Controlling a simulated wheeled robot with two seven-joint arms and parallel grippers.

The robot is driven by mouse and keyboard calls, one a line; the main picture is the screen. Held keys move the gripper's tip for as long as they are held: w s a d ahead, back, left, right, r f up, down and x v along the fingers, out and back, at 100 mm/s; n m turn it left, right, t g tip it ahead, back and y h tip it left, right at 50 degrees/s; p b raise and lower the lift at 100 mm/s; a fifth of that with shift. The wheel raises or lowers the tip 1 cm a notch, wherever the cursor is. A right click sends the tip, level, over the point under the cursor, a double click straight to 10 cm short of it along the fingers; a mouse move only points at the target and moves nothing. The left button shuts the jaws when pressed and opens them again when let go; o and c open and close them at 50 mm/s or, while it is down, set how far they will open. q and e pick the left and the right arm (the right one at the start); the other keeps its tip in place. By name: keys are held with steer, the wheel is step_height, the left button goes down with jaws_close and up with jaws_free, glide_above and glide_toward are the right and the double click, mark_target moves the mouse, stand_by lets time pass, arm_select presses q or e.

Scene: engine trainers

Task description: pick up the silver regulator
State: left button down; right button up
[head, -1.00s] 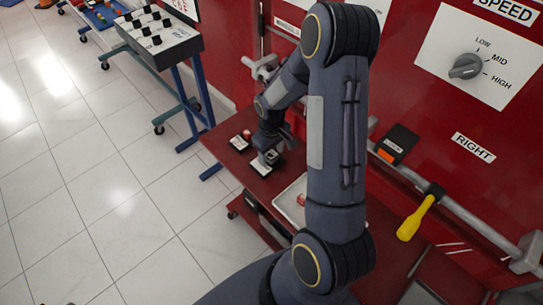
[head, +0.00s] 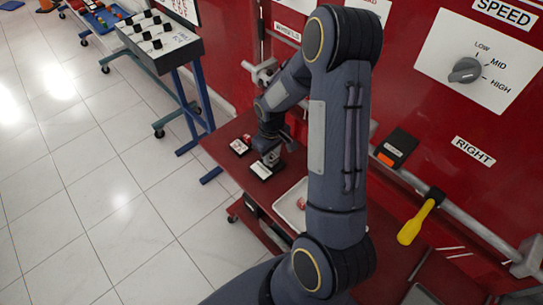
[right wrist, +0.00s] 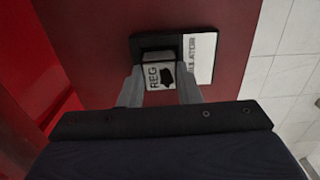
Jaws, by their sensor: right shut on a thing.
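In the head view my right gripper (head: 271,152) is low over this holder (head: 261,171) on the red bench. I cannot tell whether the block still touches the holder. My left gripper is out of view.
A second labelled holder (head: 239,147) with a red part lies just left of the gripper. A white tray (head: 284,208) with a red part is nearer me on the bench. A yellow-handled tool (head: 415,222) hangs on the rail at right. Open tiled floor lies left.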

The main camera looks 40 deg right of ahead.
step_height(320, 180, up, 3)
steer(key=shift+a+f, duration=0.1)
steer(key=s+a+r+p, duration=0.1)
steer(key=a+r+p, duration=0.2)
steer(key=a+r, duration=1)
steer(key=shift+s+a+r+p, duration=0.3)
steer(key=shift+a+r, duration=0.1)
steer(key=shift+r, duration=0.85)
